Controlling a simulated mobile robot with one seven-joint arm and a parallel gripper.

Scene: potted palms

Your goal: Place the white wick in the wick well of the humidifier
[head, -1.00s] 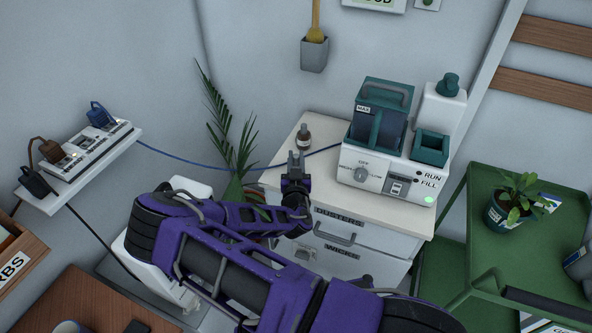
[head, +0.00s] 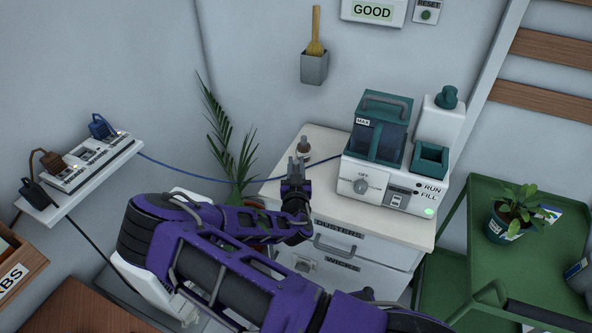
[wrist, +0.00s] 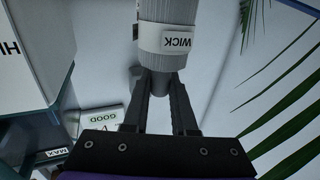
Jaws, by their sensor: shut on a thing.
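My gripper (head: 296,165) is over the left part of the white cabinet top, left of the humidifier (head: 378,191). In the wrist view my gripper (wrist: 162,82) is shut on the end of the white wick (wrist: 170,12), a ribbed cylinder with a WICK label. In the head view I cannot make the wick out. The humidifier has a white base with a dial, a teal tank (head: 381,138) marked MAX, and a teal square-rimmed well (head: 431,154) at its right front. I cannot see into that well's bottom.
A small bottle (head: 303,146) stands on the cabinet top (head: 325,148) behind my gripper. Palm fronds (head: 232,150) rise at the cabinet's left. A white bottle with a teal cap (head: 440,120) stands behind the well. A green cart (head: 478,215) is at the right.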

